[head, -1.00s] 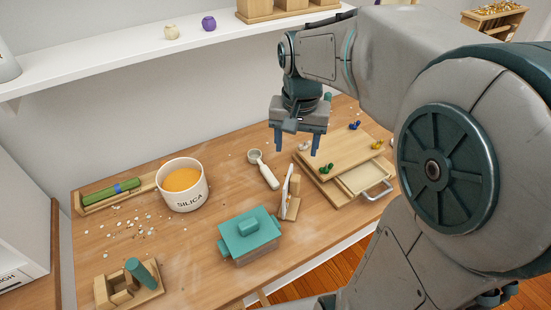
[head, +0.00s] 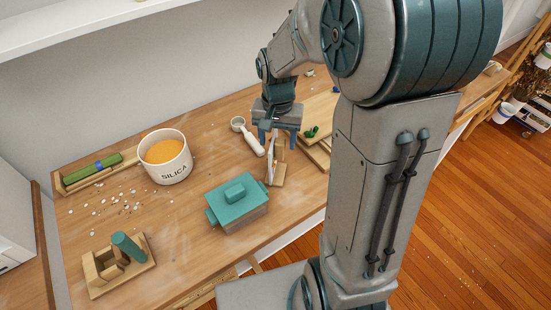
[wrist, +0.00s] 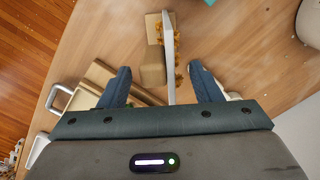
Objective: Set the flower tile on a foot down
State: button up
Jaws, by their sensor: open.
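The flower tile (head: 271,163) is a thin white panel standing upright at a wooden stand (head: 278,176), right of the teal-lidded box. My gripper (head: 277,139) is open above the stand. In the wrist view my gripper (wrist: 159,70) has a finger on each side of the tile, with gaps to both. The tile's lower part is hard to make out.
A teal-lidded box (head: 237,204) stands left of the tile. A white-handled scoop (head: 247,138) lies just behind it. A wooden board (head: 318,108) is at the right, partly behind my arm. A SILICA tub (head: 165,158) stands farther left.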

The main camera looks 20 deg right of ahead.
aim_at(276, 159)
notch_tip(276, 159, down, 4)
jog(key=shift+d+r, duration=0.1)
jog(key=shift+r, duration=0.1)
grip_shut()
jog(key=shift+r, duration=0.1)
